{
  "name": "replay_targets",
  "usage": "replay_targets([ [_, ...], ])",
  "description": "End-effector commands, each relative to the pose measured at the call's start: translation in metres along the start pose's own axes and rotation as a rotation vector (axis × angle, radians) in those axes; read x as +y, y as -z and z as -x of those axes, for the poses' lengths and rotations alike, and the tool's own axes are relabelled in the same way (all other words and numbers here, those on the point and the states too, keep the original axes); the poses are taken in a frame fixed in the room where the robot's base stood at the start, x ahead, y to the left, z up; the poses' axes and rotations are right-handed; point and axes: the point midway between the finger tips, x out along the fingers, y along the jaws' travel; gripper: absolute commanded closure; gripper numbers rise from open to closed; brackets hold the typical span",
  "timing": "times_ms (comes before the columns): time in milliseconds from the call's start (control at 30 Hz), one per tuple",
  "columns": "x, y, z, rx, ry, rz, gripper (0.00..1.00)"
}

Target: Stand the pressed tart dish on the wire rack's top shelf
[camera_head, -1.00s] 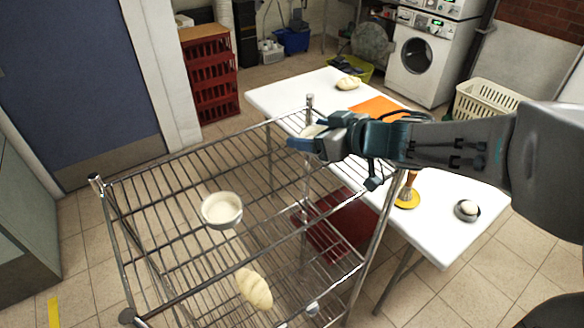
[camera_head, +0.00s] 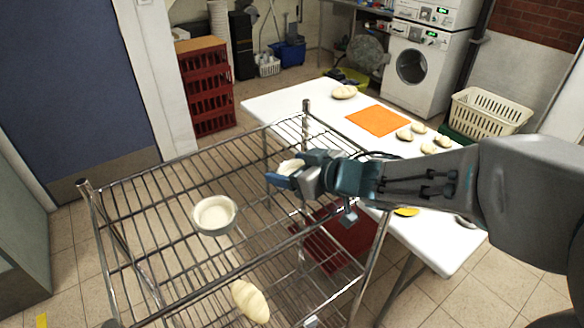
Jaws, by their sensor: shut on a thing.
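The wire rack (camera_head: 140,180) stands in front of me, its top shelf of bare metal wires. A round, pale dish with a cream filling (camera_head: 214,214) stands upright on the left-middle part of the top shelf. My gripper (camera_head: 282,178) is above the right-hand part of that shelf, to the right of the standing dish. It is shut on a small cream-coloured thing (camera_head: 290,166), which looks like the pressed tart dish. The blue fingers hide most of it. It looks above the wires, but I cannot tell the gap.
A pale loaf (camera_head: 250,301) lies on a lower shelf near the front. Behind the rack, a white table (camera_head: 280,100) bears an orange mat (camera_head: 378,120), a loaf (camera_head: 344,92) and several dough pieces (camera_head: 428,147). Wires are free between the standing dish and my gripper.

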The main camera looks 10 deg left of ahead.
Motion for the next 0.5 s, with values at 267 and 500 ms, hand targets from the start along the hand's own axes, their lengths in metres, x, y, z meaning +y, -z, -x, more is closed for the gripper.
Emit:
replay_targets([
  [267,0.0000,-0.0015,-0.0006,-0.001,0.000,0.000,0.07],
  [500,0.0001,0.0030,0.0043,0.000,-0.001,0.001,0.07],
])
